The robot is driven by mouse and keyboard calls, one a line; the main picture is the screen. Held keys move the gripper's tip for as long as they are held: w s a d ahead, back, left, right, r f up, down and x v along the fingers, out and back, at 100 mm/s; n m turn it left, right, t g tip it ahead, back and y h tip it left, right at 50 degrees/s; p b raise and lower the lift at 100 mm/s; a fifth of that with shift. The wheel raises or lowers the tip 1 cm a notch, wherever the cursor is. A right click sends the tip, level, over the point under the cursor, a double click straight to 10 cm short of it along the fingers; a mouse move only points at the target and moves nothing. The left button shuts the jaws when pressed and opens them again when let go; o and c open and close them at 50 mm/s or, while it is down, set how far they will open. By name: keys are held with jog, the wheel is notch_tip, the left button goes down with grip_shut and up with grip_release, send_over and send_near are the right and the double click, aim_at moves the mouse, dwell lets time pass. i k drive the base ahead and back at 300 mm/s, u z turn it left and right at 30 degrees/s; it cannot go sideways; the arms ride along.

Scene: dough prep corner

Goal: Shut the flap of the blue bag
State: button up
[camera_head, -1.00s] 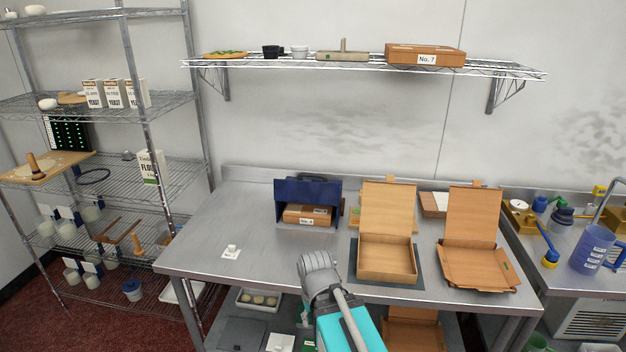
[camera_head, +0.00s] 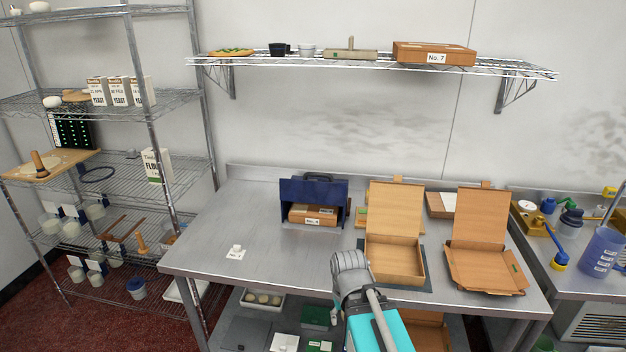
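The blue bag (camera_head: 313,190) stands at the back of the steel table, left of the open cardboard boxes. Its front is open, and a blue panel shows across its upper part. A brown box labelled with a number (camera_head: 313,215) sits inside the opening. My arm reaches up from the bottom of the view, and its grey end with my gripper (camera_head: 349,262) is over the table's front area, in front of and right of the bag, apart from it. The fingers are too small and turned away to tell whether they are open.
Two open cardboard boxes, one in the middle (camera_head: 394,262) and one at the right (camera_head: 484,270), stand with lids up. A small white item (camera_head: 236,252) lies at the table's left. A wire shelf (camera_head: 375,66) hangs above. The table's left part (camera_head: 215,225) is mostly clear.

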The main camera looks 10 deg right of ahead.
aim_at(312, 190)
jog(key=i, duration=1)
